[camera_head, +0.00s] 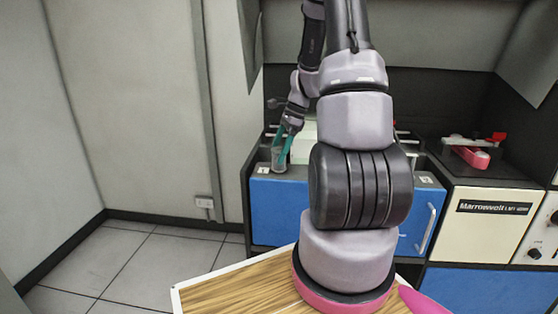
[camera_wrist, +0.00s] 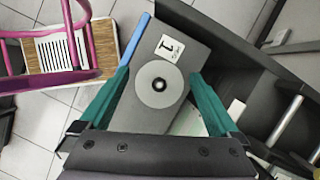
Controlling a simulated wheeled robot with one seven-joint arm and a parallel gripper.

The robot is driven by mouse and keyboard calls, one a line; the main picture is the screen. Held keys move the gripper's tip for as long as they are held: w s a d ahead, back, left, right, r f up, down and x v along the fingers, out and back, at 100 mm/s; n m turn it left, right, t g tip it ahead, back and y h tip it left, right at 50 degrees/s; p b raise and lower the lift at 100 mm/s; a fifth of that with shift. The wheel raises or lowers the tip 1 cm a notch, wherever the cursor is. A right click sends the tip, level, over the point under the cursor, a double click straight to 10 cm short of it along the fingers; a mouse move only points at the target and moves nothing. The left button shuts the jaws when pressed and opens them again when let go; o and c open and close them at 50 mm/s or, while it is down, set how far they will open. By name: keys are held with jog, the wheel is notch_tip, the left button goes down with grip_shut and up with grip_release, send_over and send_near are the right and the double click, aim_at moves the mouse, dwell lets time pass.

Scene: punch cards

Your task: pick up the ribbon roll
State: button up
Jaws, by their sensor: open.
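The ribbon roll (camera_wrist: 146,91) is a grey disc with a dark hub, seen from above in the wrist view on a dark grey surface. In the head view, it appears as a small grey cylinder (camera_head: 279,160) at the counter's left end. My gripper (camera_wrist: 160,74) has teal fingers, open on either side of the roll in the wrist view, with visible space between the fingers and the disc. In the head view, my gripper (camera_head: 284,146) points down at the roll; whether its tips reach beside it is unclear. My arm hides the counter's middle.
The counter has a blue front (camera_head: 278,213) with a pale handle (camera_head: 425,230). A dark recess with metal bars (camera_wrist: 285,122) lies to the right in the wrist view. A cream Marrowvolt unit (camera_head: 490,222) stands right.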

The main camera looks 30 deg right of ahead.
aim_at(275, 159)
jog(key=x, duration=0.3)
jog(key=shift+f, duration=0.15)
grip_shut()
